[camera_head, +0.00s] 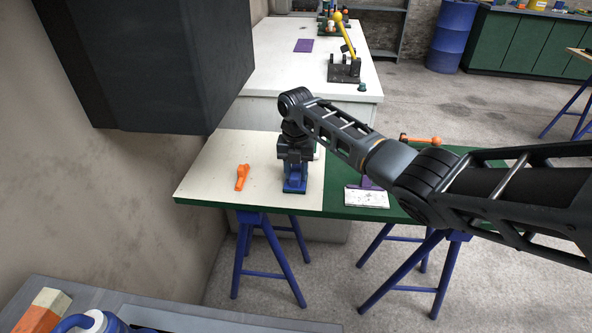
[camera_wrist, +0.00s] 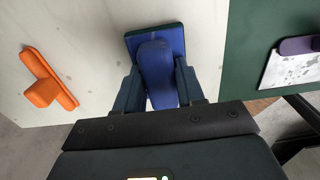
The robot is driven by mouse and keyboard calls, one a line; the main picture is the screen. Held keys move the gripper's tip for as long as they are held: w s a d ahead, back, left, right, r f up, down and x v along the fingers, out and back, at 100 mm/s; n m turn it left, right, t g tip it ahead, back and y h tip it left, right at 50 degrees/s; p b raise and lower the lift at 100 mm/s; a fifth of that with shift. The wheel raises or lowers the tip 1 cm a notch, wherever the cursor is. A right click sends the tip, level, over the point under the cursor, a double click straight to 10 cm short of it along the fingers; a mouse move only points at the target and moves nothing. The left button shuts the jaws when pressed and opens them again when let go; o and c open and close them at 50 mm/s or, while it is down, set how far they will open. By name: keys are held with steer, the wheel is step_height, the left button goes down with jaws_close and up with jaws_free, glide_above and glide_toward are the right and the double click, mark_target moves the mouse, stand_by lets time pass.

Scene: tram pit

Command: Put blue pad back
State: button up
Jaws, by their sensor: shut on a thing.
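The blue pad (camera_wrist: 155,68) has a dark green edge and a raised blue grip. In the wrist view it is at the top middle, with its grip between my two fingers. My gripper (camera_wrist: 158,95) is shut on that grip. In the head view my gripper (camera_head: 297,172) points down over the white part of the table, with the blue pad (camera_head: 294,187) below it. I cannot tell whether the pad touches the table top.
An orange handled tool (camera_head: 242,177) lies left of the pad. A white plate (camera_head: 366,197) and a purple piece lie to its right on the green part of the table (camera_head: 408,208). A white bench (camera_head: 285,75) with a yellow lever stands behind. A dark box hangs at upper left.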

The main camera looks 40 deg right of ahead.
mark_target(294, 170)
steer(key=o, duration=1)
steer(key=r, duration=0.5)
steer(key=r+b, duration=0.1)
steer(key=r, duration=0.2)
steer(key=shift+a, duration=0.25)
